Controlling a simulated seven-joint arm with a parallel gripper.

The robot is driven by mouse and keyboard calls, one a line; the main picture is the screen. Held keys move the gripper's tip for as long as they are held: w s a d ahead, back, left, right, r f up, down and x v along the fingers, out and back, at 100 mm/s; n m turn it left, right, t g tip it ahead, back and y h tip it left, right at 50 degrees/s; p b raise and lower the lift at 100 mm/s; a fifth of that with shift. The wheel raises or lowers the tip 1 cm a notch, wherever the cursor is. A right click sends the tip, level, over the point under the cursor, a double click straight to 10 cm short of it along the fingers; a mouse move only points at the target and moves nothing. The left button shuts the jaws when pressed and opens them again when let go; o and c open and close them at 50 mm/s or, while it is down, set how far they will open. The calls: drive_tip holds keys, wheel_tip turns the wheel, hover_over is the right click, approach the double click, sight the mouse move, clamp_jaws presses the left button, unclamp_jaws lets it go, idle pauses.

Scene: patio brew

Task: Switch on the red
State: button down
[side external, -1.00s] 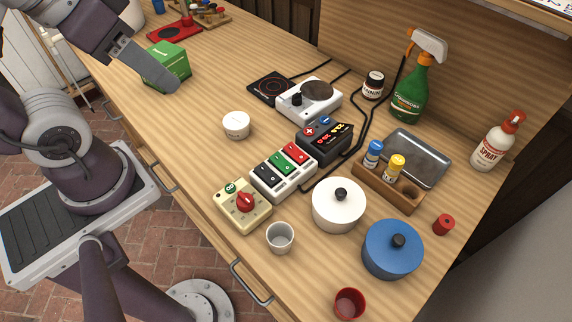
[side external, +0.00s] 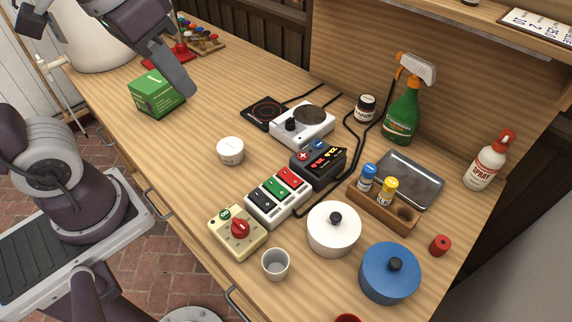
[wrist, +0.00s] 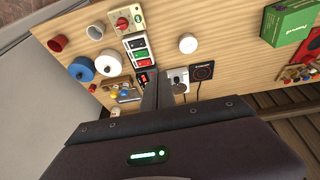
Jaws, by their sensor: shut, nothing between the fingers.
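A white switch block (side external: 278,197) lies on the wooden worktop with three rocker switches in a row: black (side external: 262,206), green (side external: 276,187) and red (side external: 290,177). The red one is at the end near the black box with red and blue knobs. Whether its rocker is pressed on is too small to tell. My gripper (side external: 189,90) is shut and empty, high above the worktop beside the green box, well away from the switches. In the wrist view my gripper's fingers (wrist: 156,92) point toward the bench, and the switch block (wrist: 138,50) shows beyond them.
A cream box with a red dial (side external: 237,232), a black box (side external: 319,167), a white pot (side external: 333,234) and a hotplate (side external: 303,126) surround the block. A white tub (side external: 230,151) and green box (side external: 157,93) stand left. Worktop between tub and green box is clear.

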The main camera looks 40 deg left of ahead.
drive_tip(key=w+d+f+g, duration=0.2)
drive_tip(key=w+d, duration=0.1)
drive_tip(key=w, duration=0.4)
drive_tip(key=g+y, duration=0.2)
hover_over(283, 170)
drive_tip(key=d, duration=0.2)
wheel_tip(283, 170, down, 7)
drive_tip(key=shift+d+r, duration=0.1)
drive_tip(key=shift+s, duration=0.1)
drive_tip(key=f, duration=0.4)
drive_tip(key=a+f, duration=0.1)
drive_tip(key=f, duration=0.9)
drive_tip(key=shift+a, duration=0.4)
drive_tip(key=shift+a+f, duration=0.1)
drive_tip(key=shift+f, duration=0.1)
